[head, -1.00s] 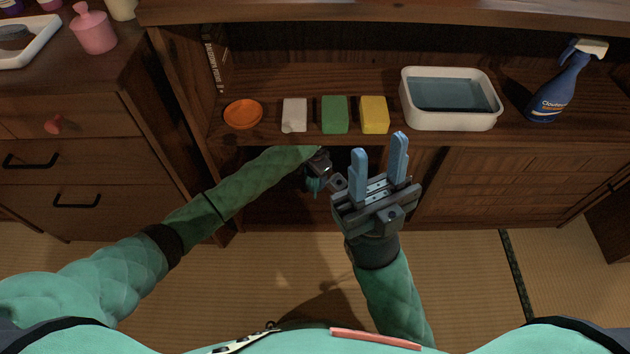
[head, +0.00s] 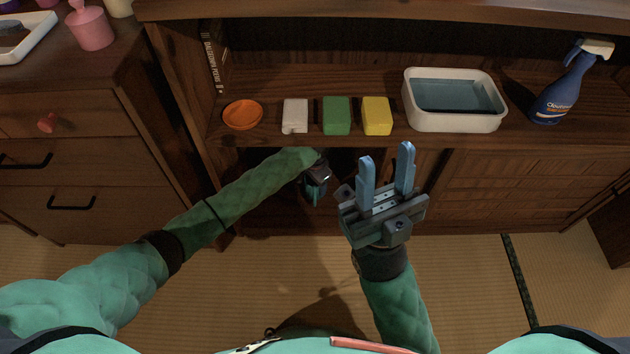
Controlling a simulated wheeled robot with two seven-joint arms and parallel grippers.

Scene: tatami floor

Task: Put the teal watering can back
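My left arm reaches into the dark open compartment below the shelf. My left gripper (head: 316,180) is small and in shadow there, and I cannot make out its fingers. A bit of teal shows right at it, too small and dark to tell whether it is the watering can. No watering can shows clearly. My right gripper (head: 386,170) is open and empty, its two blue fingers pointing up and apart in front of the cabinet, below the shelf edge.
On the shelf stand an orange dish (head: 242,115), a white block (head: 295,116), a green block (head: 337,116), a yellow block (head: 377,116), a white basin (head: 455,124) of water and a blue spray bottle (head: 562,92). A drawer chest (head: 75,165) stands left. Tatami (head: 460,290) in front is clear.

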